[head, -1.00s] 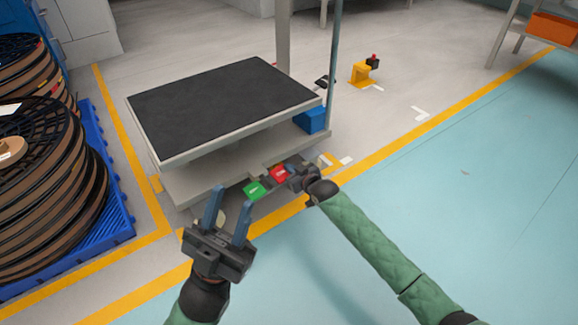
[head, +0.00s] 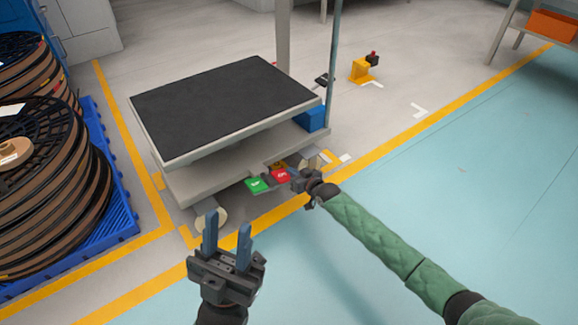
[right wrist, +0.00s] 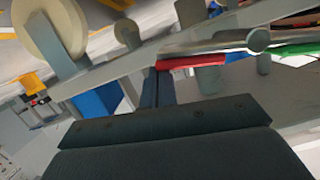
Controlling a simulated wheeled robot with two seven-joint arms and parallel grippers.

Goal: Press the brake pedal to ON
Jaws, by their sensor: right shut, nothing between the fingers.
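The brake pedal is a two-ended bar low at the cart's near side, with a red pad (head: 281,176) and a green pad (head: 257,185). The lettering is too small to read. My right gripper (head: 298,178) is shut and empty, at the right end of the red pad. In the right wrist view its fingers (right wrist: 158,88) are together at the end of the red pad (right wrist: 190,62), seemingly touching it; the green pad (right wrist: 300,49) is farther right. My left gripper (head: 227,228) is open and empty, in front of the cart.
The cart (head: 190,185) has a black top (head: 225,105) and a lower deck overhanging the pedal. A blue box (head: 311,117) sits on that deck. Reels (head: 50,190) on a blue pallet (head: 118,218) stand at left. The floor at right is clear.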

